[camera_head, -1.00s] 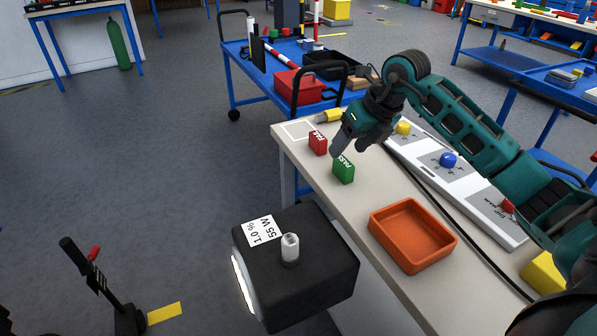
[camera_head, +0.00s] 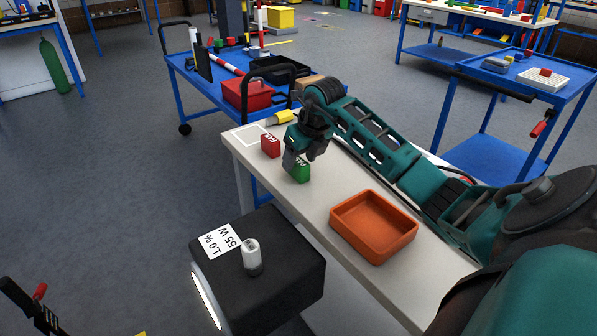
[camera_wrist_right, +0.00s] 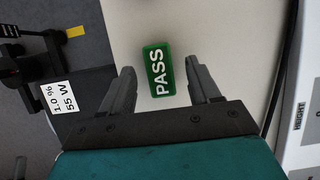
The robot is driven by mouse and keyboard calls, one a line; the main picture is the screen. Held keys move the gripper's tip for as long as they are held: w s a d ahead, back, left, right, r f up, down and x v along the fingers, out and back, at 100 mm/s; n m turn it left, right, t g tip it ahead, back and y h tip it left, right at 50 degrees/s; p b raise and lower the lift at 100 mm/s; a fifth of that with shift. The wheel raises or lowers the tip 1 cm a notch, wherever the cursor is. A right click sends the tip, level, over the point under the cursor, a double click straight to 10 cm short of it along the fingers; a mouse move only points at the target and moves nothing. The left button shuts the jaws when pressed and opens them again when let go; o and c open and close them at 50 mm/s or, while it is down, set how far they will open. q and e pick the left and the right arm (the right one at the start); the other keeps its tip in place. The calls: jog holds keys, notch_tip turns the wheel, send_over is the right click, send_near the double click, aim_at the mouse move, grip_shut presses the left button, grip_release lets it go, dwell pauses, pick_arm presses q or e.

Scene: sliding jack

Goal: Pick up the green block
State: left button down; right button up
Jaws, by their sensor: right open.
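The green block (camera_head: 301,173), marked PASS, stands on the pale table (camera_head: 322,191) near its far end. It also shows in the right wrist view (camera_wrist_right: 158,70), between the two fingers and a little beyond their tips. My right gripper (camera_head: 291,160) is over the block in the head view and hides part of it. In the right wrist view my right gripper (camera_wrist_right: 158,76) is open, with a gap on each side of the block. My left gripper is not in view.
A red block (camera_head: 271,146) stands just left of the green one. An orange tray (camera_head: 345,243) sits nearer on the table. A yellow object (camera_head: 285,117) lies behind. A black box with a lamp (camera_head: 290,262) stands in front of the table.

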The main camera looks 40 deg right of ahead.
jog(key=shift+x, duration=1.05)
jog(key=c, duration=1)
jog(key=shift+r, duration=0.1)
jog(key=shift+c, duration=0.2)
